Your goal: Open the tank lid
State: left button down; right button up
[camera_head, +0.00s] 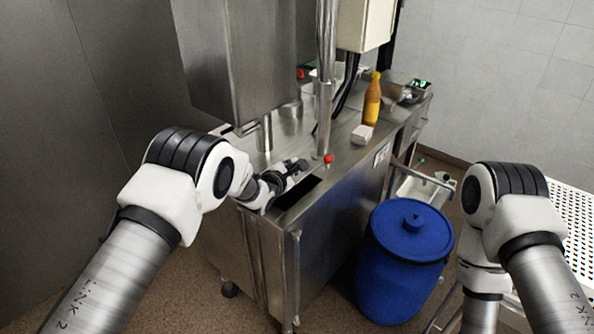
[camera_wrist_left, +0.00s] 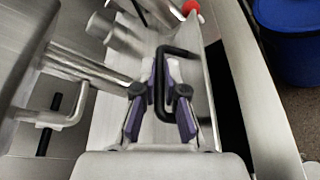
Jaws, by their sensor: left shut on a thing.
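The steel tank (camera_head: 340,205) stands in the middle of the head view. A dark opening (camera_head: 297,193) shows in its top, and it also shows in the left wrist view (camera_wrist_left: 225,110). The metal lid (camera_wrist_left: 197,70) lies beside this opening in the wrist view, with a black bar handle (camera_wrist_left: 178,50) on it. My left gripper (camera_head: 292,172) is at the tank top and is shut on the black handle, with its fingers (camera_wrist_left: 160,85) either side of the bar. The head view barely shows the lid behind the gripper. My right gripper is out of view.
A blue barrel (camera_head: 405,265) stands right of the tank. A steel column (camera_head: 325,80) with a red knob (camera_head: 328,158) rises behind the opening. An orange bottle (camera_head: 372,100) and a white block (camera_head: 361,135) stand on the machine top. A perforated white basket (camera_head: 578,225) is far right.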

pick_arm(q)
jog(key=shift+w+a+r+n+p, duration=0.25)
jog(key=shift+r+p, duration=0.1)
jog(key=shift+r, duration=0.1)
jog(key=shift+w+a+r+n+p, duration=0.15)
jog(key=shift+a+r+n+p, duration=0.15)
jog(key=shift+r, duration=0.15)
jog(key=shift+w+a+r+n+g+h+p, duration=0.3)
jog(key=shift+n+h+p, duration=0.1)
jog(key=shift+p, duration=0.15)
jog(key=shift+f, duration=0.1)
jog(key=c, duration=1.6)
grip_release()
jog(key=shift+o, duration=0.4)
jog(key=shift+f, duration=0.1)
jog(key=v, duration=1.1)
jog(key=shift+s, duration=0.35)
